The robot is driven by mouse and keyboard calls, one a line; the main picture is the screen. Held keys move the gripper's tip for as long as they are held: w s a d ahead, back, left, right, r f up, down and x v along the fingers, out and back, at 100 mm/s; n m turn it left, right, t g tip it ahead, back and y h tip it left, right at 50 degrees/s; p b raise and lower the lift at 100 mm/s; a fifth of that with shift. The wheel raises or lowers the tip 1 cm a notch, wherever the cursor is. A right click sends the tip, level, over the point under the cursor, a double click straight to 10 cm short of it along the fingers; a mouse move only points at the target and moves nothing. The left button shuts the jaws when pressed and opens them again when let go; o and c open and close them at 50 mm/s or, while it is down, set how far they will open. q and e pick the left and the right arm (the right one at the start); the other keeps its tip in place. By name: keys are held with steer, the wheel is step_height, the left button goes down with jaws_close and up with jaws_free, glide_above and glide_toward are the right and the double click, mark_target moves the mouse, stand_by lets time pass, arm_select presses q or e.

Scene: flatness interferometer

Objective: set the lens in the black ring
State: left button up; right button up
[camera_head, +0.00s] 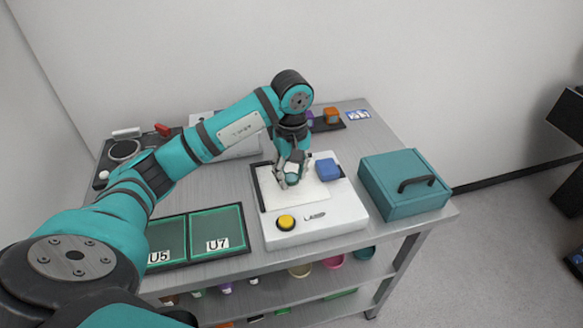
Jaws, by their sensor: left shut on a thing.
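My left gripper (291,183) points down over the white pad of the white instrument (345,215). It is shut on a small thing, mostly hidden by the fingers. I cannot make out whether this is the lens, or whether it touches the pad. A dark ring with a pale middle (124,150) lies on a black board at the back left of the table, far from the gripper. No lens shows clearly elsewhere. My right gripper is not in view.
The instrument has a yellow button (286,222) and a blue block (328,169). A teal box with a black handle (392,192) stands at right. Green trays marked U5 and U7 (217,227) lie front left. Orange and purple items (331,116) stand behind.

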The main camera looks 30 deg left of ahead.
mark_target(292, 174)
arm_select(q)
steer(key=w+a, duration=0.2)
steer(key=w, duration=0.1)
steer(key=shift+f+p, duration=0.1)
steer(key=shift+p, duration=0.25)
step_height(292, 174, down, 3)
steer(key=shift+s+r+p, duration=0.1)
steer(key=shift+p, duration=0.75)
steer(key=shift+f, duration=0.35)
steer(key=shift+f, duration=0.1)
steer(key=shift+f, duration=0.15)
steer(key=o, duration=1)
